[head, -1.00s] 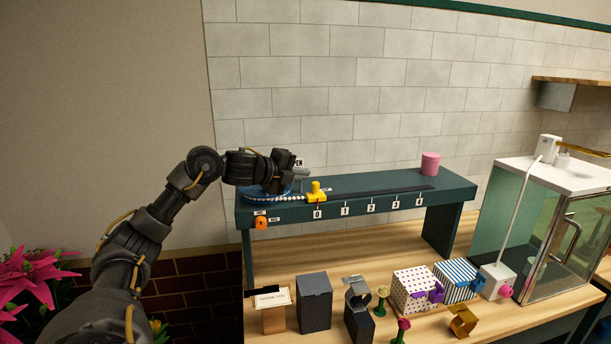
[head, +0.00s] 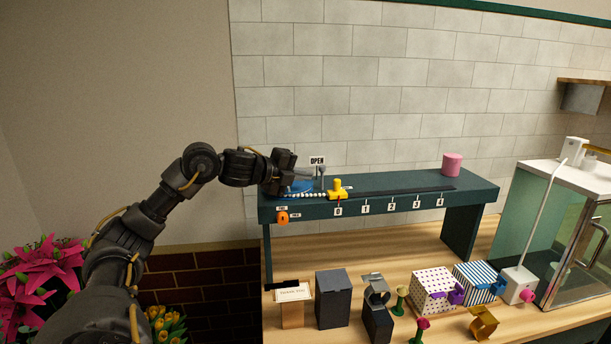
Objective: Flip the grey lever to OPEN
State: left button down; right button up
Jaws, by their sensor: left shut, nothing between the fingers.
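The grey lever (head: 322,176) stands about upright on the left part of the dark green raised shelf, just right of and below the white OPEN sign (head: 317,161). My left gripper (head: 293,172) is shut and empty. It is left of the lever, over the blue round piece (head: 300,187), with a small gap between its fingertips and the lever. The lever's foot is partly hard to make out. My right gripper is not in view.
The dark green shelf (head: 390,207) carries a yellow slider (head: 337,190) by mark 0 and a pink cylinder (head: 452,164). An orange knob (head: 282,217) is on its front. Boxes, including a dotted one (head: 432,290), crowd the bench below. A glass cabinet (head: 560,235) stands right.

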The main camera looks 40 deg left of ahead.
pick_arm(q)
jog(key=s, duration=0.3)
jog(key=shift+s+a+f+b, duration=0.15)
jog(key=shift+a+f+b, duration=0.1)
jog(key=shift+b, duration=0.15)
